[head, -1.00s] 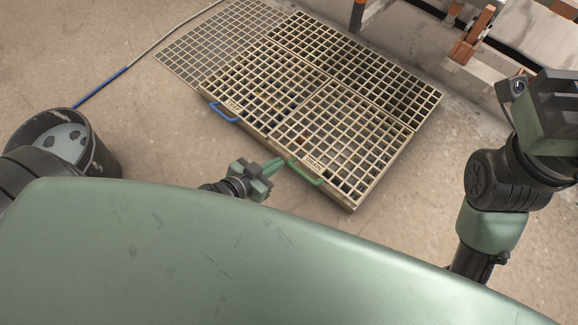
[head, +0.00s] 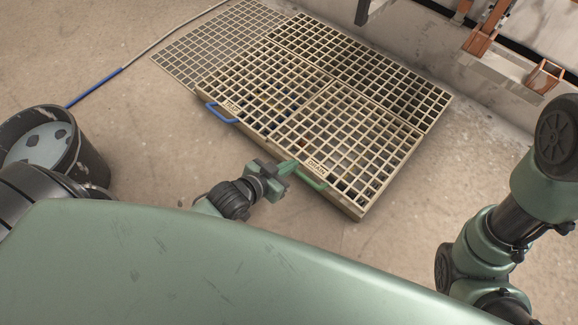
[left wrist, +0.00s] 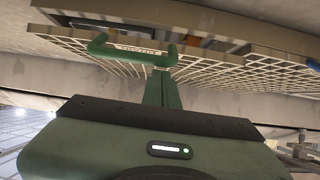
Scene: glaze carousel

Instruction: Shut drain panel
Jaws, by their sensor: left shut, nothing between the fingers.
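The drain panel (head: 350,140) is the right front grate of a beige floor platform, with a label and a green handle (head: 312,181) on its front edge. The handle shows large in the left wrist view (left wrist: 98,47), where a gap shows between the grate and a beige frame member; how far the panel stands open I cannot tell. My left gripper (head: 287,167) is shut and empty, its fingertips at the front edge just left of the handle. In the left wrist view its fingers (left wrist: 163,78) reach up to the grate edge beside the handle; contact is unclear. My right gripper is out of view.
A neighbouring grate with a blue handle (head: 222,114) lies left of the drain panel. A dark bucket (head: 80,160) stands at left, near a blue-tipped hose (head: 95,87). Bare floor lies right of the platform.

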